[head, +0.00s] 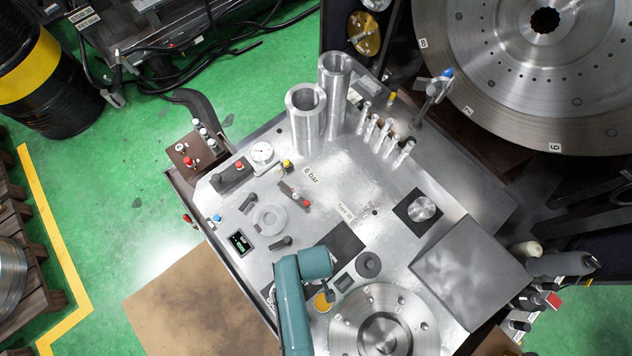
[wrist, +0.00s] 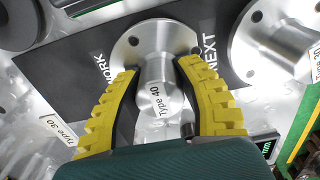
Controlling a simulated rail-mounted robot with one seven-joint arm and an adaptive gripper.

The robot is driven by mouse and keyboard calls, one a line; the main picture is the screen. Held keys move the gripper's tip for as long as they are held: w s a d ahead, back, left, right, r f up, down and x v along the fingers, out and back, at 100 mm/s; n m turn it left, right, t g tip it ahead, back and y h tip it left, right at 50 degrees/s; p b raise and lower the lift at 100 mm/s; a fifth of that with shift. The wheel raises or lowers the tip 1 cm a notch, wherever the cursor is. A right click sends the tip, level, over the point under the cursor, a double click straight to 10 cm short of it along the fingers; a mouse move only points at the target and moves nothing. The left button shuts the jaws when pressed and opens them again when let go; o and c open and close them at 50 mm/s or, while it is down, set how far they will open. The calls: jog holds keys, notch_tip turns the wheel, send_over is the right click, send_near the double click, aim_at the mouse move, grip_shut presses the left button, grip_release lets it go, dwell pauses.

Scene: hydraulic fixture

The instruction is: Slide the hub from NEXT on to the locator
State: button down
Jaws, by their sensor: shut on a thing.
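The hub (wrist: 158,90) is a silver flanged part with a round boss labelled "Type 40". In the wrist view it is on a dark mat (wrist: 80,62), between the words WORK and NEXT. My gripper (wrist: 158,70) has its two yellow fingers on either side of the boss and is shut on it. The flange shows beyond the fingertips. I cannot tell whether the flange touches the mat. In the head view my teal arm covers the hub and gripper; part of the mat (head: 340,243) shows beside it. I cannot clearly identify the locator in either view.
Another flanged silver part (wrist: 262,45) stands close on the right in the wrist view. A large round plate (head: 345,325) lies beside my arm. Two tall metal cylinders (head: 306,120) and several small upright fittings (head: 385,135) stand farther back. A grey block (head: 470,270) is at right.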

jog(key=shift+r+p, duration=2.55)
jog(key=shift+p, duration=0.1)
jog(key=c, duration=1.3)
grip_release()
jog(key=shift+c, duration=0.2)
grip_shut()
